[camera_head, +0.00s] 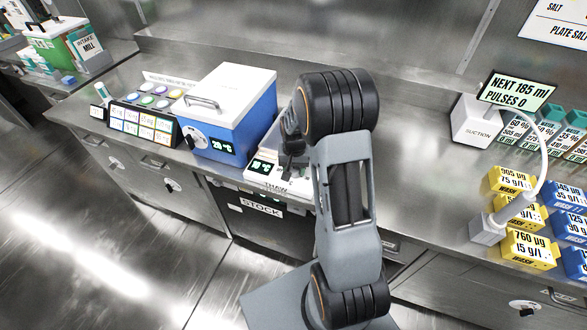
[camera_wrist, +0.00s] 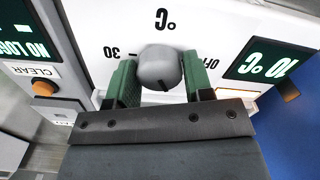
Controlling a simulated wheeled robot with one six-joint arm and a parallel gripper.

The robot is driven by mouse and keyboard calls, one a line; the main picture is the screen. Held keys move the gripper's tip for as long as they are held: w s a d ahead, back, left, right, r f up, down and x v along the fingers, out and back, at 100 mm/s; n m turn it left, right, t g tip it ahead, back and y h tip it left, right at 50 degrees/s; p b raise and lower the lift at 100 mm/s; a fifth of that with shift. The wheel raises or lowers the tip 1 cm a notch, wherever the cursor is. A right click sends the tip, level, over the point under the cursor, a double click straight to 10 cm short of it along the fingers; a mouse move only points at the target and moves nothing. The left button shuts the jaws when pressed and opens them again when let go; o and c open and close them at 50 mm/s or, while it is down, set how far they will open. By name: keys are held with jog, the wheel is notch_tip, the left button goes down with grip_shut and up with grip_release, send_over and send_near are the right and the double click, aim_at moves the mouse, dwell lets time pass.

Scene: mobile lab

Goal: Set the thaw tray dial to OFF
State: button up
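In the wrist view the thaw tray's grey dial (camera_wrist: 159,66) sits on a white panel, seen upside down, with "30" on its left and "OFF" on its right. A dark pointer mark on the dial points toward the bottom of the picture. My gripper (camera_wrist: 160,76) has its green fingers on both sides of the dial, with no clear gap to it. The tray's green display (camera_wrist: 268,61) reads 10 °C. In the head view the white thaw tray (camera_head: 256,180) is at the counter's front edge, and my arm covers its dial and right part.
A blue box with white lid (camera_head: 238,118), its own dial and a 20 °C display, stands close left of the tray. In the wrist view an orange CLEAR button (camera_wrist: 44,87) is on a neighbouring device. A suction unit (camera_head: 475,122) and yellow boxes (camera_head: 528,248) are at right.

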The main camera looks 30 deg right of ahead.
aim_at(293, 169)
jog(key=shift+a, duration=0.1)
jog(key=c, duration=0.5)
jog(key=shift+n, duration=0.3)
jog(key=n+b, duration=0.1)
jog(key=n, duration=0.4)
jog(key=shift+n, duration=0.3)
jog(key=n+b, duration=0.1)
jog(key=n, duration=0.4)
jog(key=shift+n, duration=0.3)
jog(key=o, duration=0.9)
jog(key=shift+r, duration=0.1)
notch_tip(293, 169, up, 14)
jog(key=shift+a+f, duration=0.1)
jog(key=shift+f, duration=0.05)
